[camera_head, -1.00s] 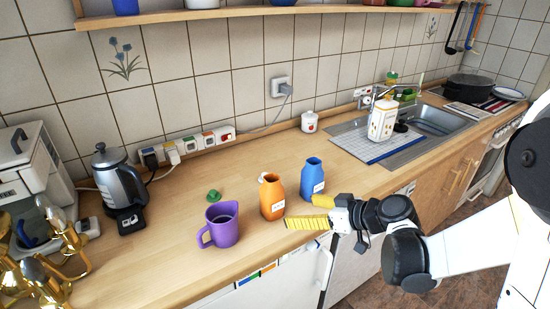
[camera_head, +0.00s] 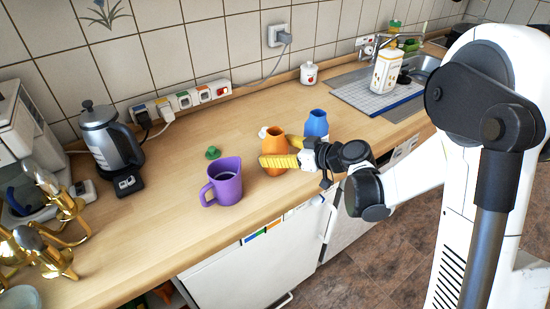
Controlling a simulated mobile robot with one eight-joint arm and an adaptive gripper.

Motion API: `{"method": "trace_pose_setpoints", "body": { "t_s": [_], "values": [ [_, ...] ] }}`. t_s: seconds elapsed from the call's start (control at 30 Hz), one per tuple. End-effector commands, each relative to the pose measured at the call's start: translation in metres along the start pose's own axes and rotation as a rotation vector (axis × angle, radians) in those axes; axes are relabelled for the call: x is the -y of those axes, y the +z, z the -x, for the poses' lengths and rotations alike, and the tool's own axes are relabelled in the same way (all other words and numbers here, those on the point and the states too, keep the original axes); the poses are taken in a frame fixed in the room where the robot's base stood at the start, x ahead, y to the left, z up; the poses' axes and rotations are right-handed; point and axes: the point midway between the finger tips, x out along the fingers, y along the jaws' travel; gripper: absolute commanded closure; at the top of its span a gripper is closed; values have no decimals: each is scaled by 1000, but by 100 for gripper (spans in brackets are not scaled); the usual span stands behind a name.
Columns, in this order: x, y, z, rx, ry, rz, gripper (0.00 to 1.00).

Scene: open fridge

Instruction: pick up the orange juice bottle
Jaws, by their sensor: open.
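The orange juice bottle (camera_head: 273,139) stands upright on the wooden counter, its open neck upward. My gripper (camera_head: 275,151) reaches in from the right at the bottle. Its yellow fingers are spread: one crosses in front of the bottle's lower part, the other shows at its right, farther back. The bottle appears to be between them; I cannot tell whether either finger touches it. The near finger hides part of the lower bottle.
A blue bottle (camera_head: 317,124) stands close behind my gripper on the right. A purple jug (camera_head: 227,184) stands left of the orange bottle, with a small green lid (camera_head: 213,153) behind it. A kettle (camera_head: 108,137) and golden items (camera_head: 60,225) are farther left.

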Motion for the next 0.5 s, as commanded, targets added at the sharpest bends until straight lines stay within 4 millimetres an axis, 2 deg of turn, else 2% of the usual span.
{"method": "trace_pose_setpoints", "body": {
  "t_s": [0.1,0.27,0.47,0.5],
  "values": [
    [0,1,-10,0,0,0,16],
    [0,0,-9,0,1,-1,16],
    [0,0,-9,0,1,-1,73],
    [0,0,-9,0,1,-1,76]
  ]
}}
